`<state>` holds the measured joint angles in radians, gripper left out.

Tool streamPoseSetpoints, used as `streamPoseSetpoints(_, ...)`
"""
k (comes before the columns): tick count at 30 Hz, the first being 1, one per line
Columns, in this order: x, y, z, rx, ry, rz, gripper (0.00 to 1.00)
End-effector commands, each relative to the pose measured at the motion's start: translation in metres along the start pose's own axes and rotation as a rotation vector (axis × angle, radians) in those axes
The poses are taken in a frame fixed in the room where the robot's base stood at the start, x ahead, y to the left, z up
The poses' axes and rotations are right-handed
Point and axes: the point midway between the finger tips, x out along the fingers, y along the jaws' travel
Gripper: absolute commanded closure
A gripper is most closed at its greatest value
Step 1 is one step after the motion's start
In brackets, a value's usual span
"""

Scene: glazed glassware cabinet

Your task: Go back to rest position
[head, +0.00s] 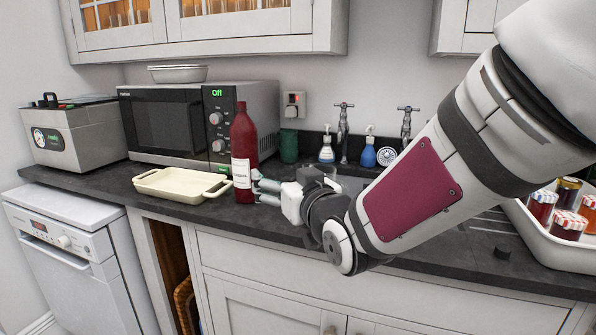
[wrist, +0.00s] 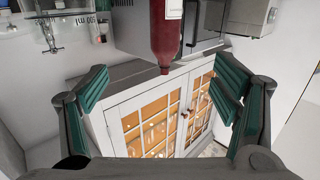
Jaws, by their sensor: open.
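My gripper (head: 266,188) is open and empty, held low over the dark worktop in the head view. A dark red bottle (head: 243,140) with a white label stands upright on the worktop just left of my fingertips. In the wrist view my gripper (wrist: 165,100) has its green-padded fingers spread wide. There the bottle (wrist: 166,35) appears upside down at the top, ahead of the fingers, with nothing between the pads. Whether a fingertip touches the bottle is unclear. The glazed cabinet (head: 210,25) hangs on the wall above, doors shut; it also shows in the wrist view (wrist: 160,118).
A cream baking dish (head: 180,185) lies left of the bottle, before the microwave (head: 195,120). A grey appliance (head: 75,132) stands far left. Soap bottles (head: 368,153) and taps are behind my arm. A white tray (head: 560,245) of jars is at right.

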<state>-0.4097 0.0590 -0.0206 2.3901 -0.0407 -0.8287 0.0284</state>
Motion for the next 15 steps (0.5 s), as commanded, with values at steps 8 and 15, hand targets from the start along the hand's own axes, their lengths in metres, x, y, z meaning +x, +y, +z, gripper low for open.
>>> streamPoseSetpoints(8,-0.018,0.02,0.008,0.003,-0.11,0.041,0.19)
streamPoseSetpoints(15,-0.051,0.044,0.024,0.016,-0.276,0.097,0.19)
